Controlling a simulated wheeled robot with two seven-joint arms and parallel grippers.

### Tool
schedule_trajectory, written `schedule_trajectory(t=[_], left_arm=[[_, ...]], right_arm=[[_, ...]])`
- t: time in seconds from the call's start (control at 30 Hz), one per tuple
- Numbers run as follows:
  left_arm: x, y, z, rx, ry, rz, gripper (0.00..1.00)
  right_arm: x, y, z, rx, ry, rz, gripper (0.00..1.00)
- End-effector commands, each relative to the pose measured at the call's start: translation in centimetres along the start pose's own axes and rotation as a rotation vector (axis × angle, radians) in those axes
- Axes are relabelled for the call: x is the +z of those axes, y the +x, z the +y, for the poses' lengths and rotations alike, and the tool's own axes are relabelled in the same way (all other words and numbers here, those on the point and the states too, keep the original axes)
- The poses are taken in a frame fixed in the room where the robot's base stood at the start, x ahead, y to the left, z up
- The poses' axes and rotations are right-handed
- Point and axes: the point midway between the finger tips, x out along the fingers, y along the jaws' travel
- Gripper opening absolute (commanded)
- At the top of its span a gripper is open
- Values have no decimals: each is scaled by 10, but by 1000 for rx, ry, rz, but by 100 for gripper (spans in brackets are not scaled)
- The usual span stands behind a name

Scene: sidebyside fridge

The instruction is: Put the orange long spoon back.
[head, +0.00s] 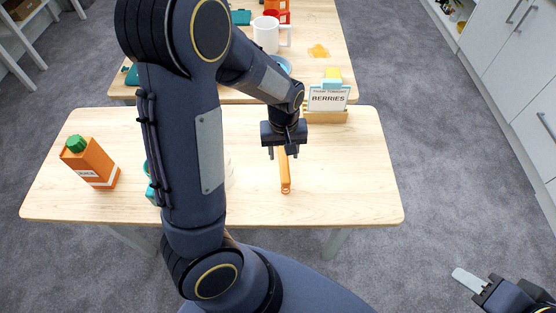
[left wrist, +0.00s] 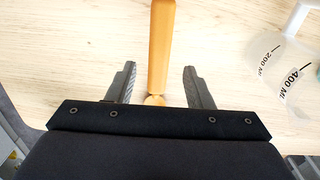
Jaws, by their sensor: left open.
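The orange long spoon (head: 285,172) lies on the near wooden table, its length running away from me. My left gripper (head: 285,152) is above the spoon's far part and hides that end in the head view. In the left wrist view the spoon (left wrist: 161,45) passes between the two open fingers of my left gripper (left wrist: 160,85), touching neither as far as I can see. My right gripper (head: 470,280) is at the lower right of the head view, away from the table; only part of it shows, with a pale grey flat piece at its front.
An orange juice carton (head: 90,163) with a green cap stands at the table's left. A BERRIES sign (head: 328,99) stands in a wooden holder at the far edge. A clear measuring jug (left wrist: 275,70) is beside my left gripper. A white mug (head: 266,34) is on the far table.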

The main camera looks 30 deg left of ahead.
Motion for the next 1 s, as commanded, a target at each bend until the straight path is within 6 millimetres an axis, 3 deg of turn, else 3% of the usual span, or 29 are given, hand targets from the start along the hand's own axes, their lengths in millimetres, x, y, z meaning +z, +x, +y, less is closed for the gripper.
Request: schedule_trajectory(t=[0.17, 0.3, 0.5, 0.7, 1.0], left_arm=[[24, -45, -8, 159, 47, -8, 47], [59, -94, -22, 324, 148, 36, 47], [112, -140, -45, 461, 318, 187, 47], [146, -152, -57, 483, 431, 310, 47], [154, -153, -60, 480, 462, 341, 47]], right_arm=[[0, 0, 0, 0, 0, 0, 38], [0, 0, 0, 0, 0, 0, 38], [0, 0, 0, 0, 0, 0, 38], [0, 0, 0, 0, 0, 0, 38], [0, 0, 0, 0, 0, 0, 38]])
